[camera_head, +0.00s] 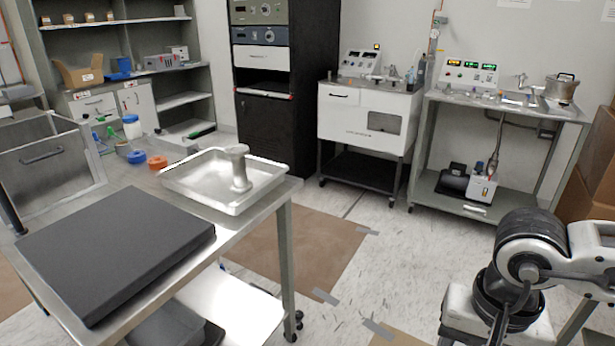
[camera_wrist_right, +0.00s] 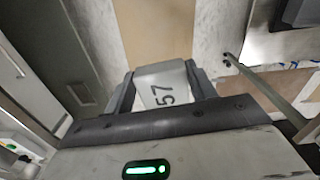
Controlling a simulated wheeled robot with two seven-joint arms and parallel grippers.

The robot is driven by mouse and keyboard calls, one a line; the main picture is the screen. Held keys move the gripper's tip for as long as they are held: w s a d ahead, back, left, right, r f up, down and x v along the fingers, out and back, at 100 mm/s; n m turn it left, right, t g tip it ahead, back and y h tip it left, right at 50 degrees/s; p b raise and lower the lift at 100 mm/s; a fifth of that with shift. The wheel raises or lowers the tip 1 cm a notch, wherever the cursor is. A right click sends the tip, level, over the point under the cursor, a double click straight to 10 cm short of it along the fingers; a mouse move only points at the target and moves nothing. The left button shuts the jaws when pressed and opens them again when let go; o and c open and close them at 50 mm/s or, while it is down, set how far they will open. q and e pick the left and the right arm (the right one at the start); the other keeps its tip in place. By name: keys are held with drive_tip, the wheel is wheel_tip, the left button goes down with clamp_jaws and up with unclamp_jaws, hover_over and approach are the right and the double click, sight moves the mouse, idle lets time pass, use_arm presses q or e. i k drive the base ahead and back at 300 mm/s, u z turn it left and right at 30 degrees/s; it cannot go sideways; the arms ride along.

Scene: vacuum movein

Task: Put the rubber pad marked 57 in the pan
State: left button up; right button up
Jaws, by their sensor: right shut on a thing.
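The rubber pad marked 57 (camera_wrist_right: 163,92) is pale grey with dark digits. In the right wrist view it sits between the fingers of my right gripper (camera_wrist_right: 160,80), which is shut on it. The pad is held up, clear of the table. In the head view my right arm is at the lower right, and the gripper and pad are out of frame. The pan (camera_head: 264,183), a shallow silver tray, stands on the metal table at centre left, well away from my right arm. A metal flanged fitting (camera_head: 240,170) stands upright in it. My left gripper is not in view.
A dark flat slab (camera_head: 115,250) lies on the table (camera_head: 283,196) in front of the pan. Orange lids (camera_head: 157,162) and bottles are behind it. Open floor lies between the table and my right arm. Carts and a cabinet line the wall.

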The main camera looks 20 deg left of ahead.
sight(209, 176)
drive_tip(key=u, duration=0.1)
drive_tip(key=i, duration=1.75)
drive_tip(key=u, duration=3.3)
drive_tip(key=i, duration=0.5)
drive_tip(key=z, duration=0.05)
